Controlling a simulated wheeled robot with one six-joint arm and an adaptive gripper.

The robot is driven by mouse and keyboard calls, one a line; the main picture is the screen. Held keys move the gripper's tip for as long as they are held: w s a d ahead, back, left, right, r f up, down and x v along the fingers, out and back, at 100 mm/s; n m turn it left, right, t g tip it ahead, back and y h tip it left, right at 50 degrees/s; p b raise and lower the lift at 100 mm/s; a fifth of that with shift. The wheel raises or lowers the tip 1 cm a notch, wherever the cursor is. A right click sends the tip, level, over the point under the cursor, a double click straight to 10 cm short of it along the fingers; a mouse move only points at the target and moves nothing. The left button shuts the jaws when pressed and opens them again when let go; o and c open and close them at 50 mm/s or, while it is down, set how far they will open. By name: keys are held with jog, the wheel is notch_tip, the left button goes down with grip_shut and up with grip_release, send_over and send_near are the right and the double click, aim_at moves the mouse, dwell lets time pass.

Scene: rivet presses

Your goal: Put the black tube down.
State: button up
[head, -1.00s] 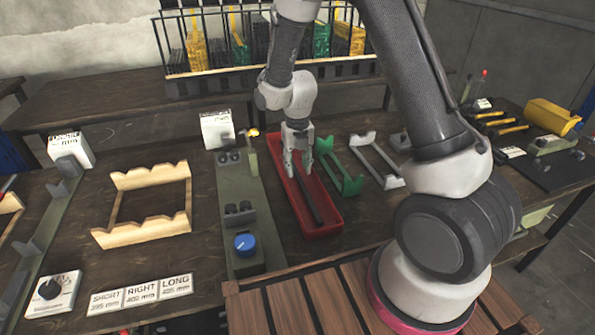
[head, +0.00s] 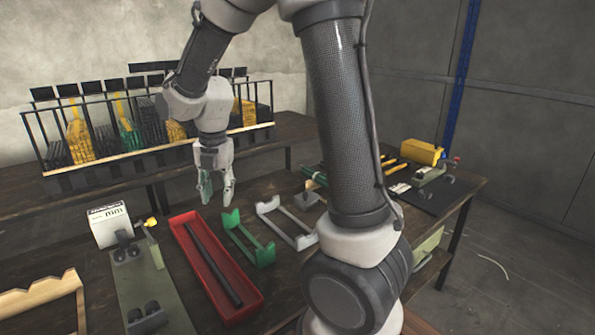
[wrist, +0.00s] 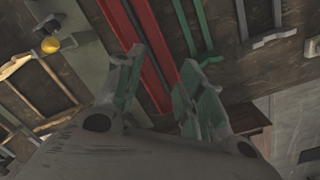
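The black tube (head: 212,264) lies lengthwise in the red tray (head: 254,300) on the table in the head view. My gripper (head: 217,200) is above the table, beyond the far end of the tray and the green cradle. Its fingers are apart and nothing shows between them. In the wrist view my gripper (wrist: 160,85) also has its fingers spread. The red tray (wrist: 172,65) runs behind them there, with a dark strip inside that looks like the tube (wrist: 140,35).
A green cradle (head: 263,258) and a grey cradle (head: 301,241) stand right of the tray. A green fixture (head: 140,275) and a wooden rack (head: 45,296) stand left. A black rack (head: 85,178) with several bundles of tubes is on the back table.

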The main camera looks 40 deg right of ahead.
jog(key=s+d+r+m+t, duration=0.1)
jog(key=s+d+r+m, duration=0.2)
jog(key=s+m, duration=0.4)
jog(key=s+d+r+m+t, duration=0.1)
jog(key=s+d+r+m, duration=0.2)
jog(key=m, duration=0.8)
jog(key=s+d+r+m+t, duration=0.1)
jog(key=s+d+r+m, duration=0.3)
jog(key=s+m, duration=0.5)
jog(key=s+r, duration=0.1)
jog(key=s, duration=0.2)
jog(key=shift+r+m, duration=0.4)
jog(key=shift+d, duration=0.1)
